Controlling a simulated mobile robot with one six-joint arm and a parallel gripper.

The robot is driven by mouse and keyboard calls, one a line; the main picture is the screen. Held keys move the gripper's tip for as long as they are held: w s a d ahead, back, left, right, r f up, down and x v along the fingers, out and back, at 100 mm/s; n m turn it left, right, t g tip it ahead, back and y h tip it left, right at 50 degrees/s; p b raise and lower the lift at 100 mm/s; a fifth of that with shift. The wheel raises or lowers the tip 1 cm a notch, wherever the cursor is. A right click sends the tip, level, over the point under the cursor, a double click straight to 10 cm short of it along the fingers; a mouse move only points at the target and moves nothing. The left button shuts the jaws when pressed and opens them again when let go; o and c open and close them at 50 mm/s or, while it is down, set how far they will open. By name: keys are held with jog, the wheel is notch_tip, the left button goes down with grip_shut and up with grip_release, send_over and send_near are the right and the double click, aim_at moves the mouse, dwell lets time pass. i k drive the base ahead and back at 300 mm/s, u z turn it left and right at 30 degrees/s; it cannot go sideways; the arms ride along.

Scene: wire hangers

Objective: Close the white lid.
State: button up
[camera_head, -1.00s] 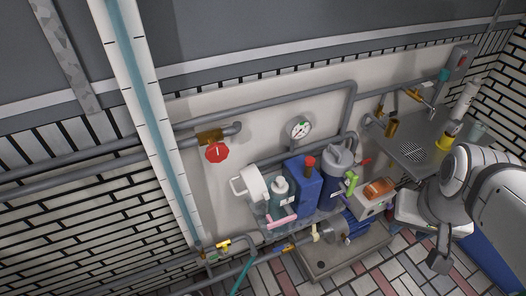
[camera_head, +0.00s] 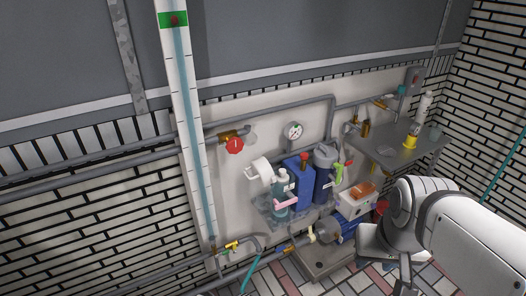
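I cannot clearly make out a white lid in this view. A white box (camera_head: 352,208) with an orange item (camera_head: 364,189) on top stands on the right of the equipment, beside my arm. My white and grey arm reaches in from the lower right. Its end, with my gripper (camera_head: 404,272), hangs near the bottom edge, in front of the tiled floor. The fingers are too small and partly cut off to tell whether they are open. I see nothing clearly held. My arm hides part of the floor and whatever stands behind it.
A shelf (camera_head: 262,210) on the wall carries several bottles and a blue canister (camera_head: 298,183). A grey pump (camera_head: 326,229) stands below. A metal sink counter (camera_head: 429,147) is at the right. Pipes and a red valve (camera_head: 234,146) line the wall. Some floor is bare at the bottom.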

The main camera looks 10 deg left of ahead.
aim_at(262, 172)
jog(key=u, duration=0.7)
jog(key=i, duration=1)
jog(key=k, duration=1.05)
jog(key=u, duration=0.55)
jog(key=i, duration=0.75)
jog(key=u, duration=0.45)
